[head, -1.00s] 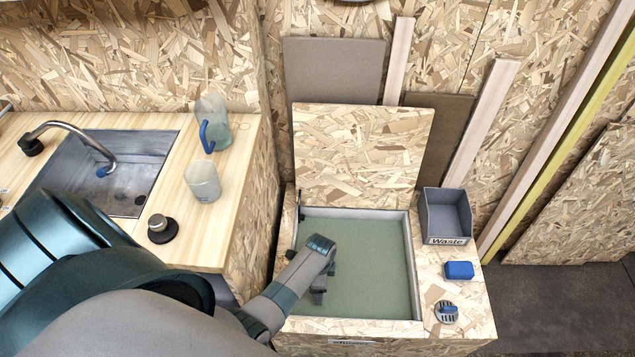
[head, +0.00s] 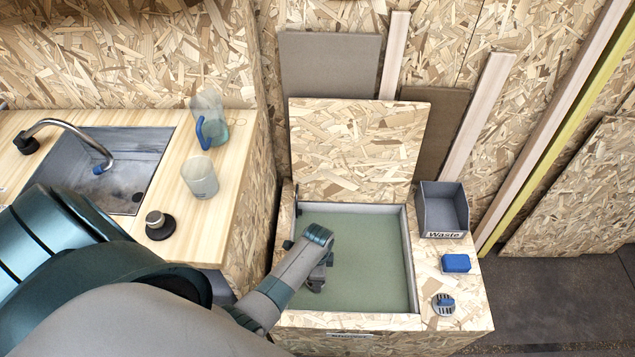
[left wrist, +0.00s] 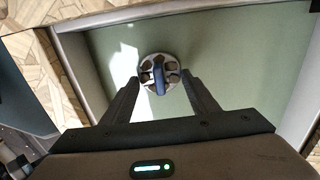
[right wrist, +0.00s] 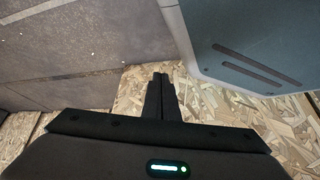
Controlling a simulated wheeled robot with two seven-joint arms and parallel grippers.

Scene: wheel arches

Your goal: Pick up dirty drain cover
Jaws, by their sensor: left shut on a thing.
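The drain cover with a blue handle and brown dirt patches (left wrist: 160,74) is between the fingertips of my left gripper (left wrist: 161,79) in the left wrist view. The gripper is shut on it, over the green floor of the open box. In the head view my left gripper (head: 316,284) is inside the box, left of its middle; the arm and fingers hide the cover there. My right gripper (right wrist: 160,77) is shut and empty in the right wrist view, with its fingers together; it is outside the head view.
The open box (head: 365,318) has its lid (head: 355,150) raised behind. On its right ledge are a Waste bin (head: 442,207), a blue sponge (head: 456,263) and another drain cover (head: 443,304). A counter with a sink (head: 110,165), a jug (head: 208,120) and a cup (head: 199,178) stands left.

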